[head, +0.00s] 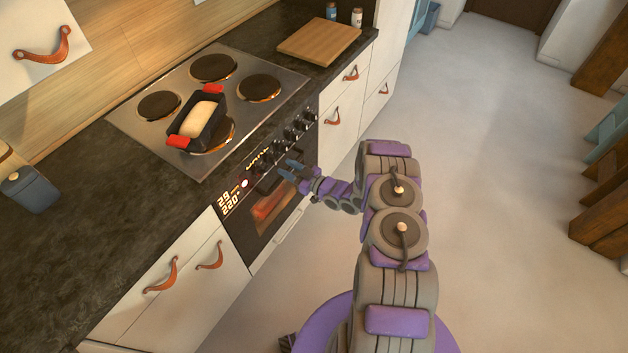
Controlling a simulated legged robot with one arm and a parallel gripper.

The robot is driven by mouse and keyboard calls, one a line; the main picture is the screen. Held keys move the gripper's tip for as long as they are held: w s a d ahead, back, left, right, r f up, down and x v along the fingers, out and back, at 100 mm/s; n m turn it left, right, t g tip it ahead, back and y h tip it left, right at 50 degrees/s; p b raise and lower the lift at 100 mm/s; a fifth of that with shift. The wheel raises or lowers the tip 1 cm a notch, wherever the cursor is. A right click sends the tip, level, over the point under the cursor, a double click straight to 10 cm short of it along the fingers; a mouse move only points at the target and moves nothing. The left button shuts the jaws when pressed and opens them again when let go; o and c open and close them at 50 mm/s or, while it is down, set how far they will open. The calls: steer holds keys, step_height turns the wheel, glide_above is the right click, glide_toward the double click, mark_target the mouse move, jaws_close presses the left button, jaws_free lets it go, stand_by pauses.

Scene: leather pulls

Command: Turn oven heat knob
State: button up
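The oven (262,235) is set into the counter front, with a dark glass door and a lit digital display (229,201) at the left of its panel. A row of several dark control knobs (290,134) runs along the panel's right part. A small white round control (244,183) sits beside the display. I cannot read which knob is for heat.
A black loaf pan with red grips (183,128) holds pale dough on the steel hob (140,118). A wooden board (318,40) lies on the far counter. Cabinets with leather pulls (162,275) flank the oven. Open floor (480,180) lies to the right.

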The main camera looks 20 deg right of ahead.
steer(key=p+v, duration=0.2)
steer(key=v, duration=1.1)
steer(key=shift+d, duration=0.1)
steer(key=w+d+r+g+h, duration=0.4)
steer(key=w+d+r+h, duration=0.3)
steer(key=w+d+r, duration=0.1)
steer(key=s+r+m+g+h, duration=0.2)
steer(key=s+r+h, duration=0.1)
steer(key=r, duration=0.4)
steer(key=s+r+m+g+h, duration=0.1)
steer(key=s+r+g+h, duration=0.15)
steer(key=r, duration=0.45)
steer(key=s+a+r+m+g, duration=0.1)
steer(key=s+a+r, duration=0.4)
steer(key=s, duration=0.8)
steer(key=s+a+r+m+g+y, duration=0.1)
steer(key=s+a+r+g, duration=0.3)
steer(key=s, duration=1)
steer(key=s+a+r+m+g+y, duration=0.1)
steer(key=s+a+r, duration=0.5)
steer(key=s, duration=0.8)
steer(key=a+m+g, duration=0.1)
steer(key=a+g, duration=0.1)
steer(key=a, duration=0.1)
steer(key=shift+a+r+m, duration=0.15)
steer(key=shift+a+m, duration=0.25)
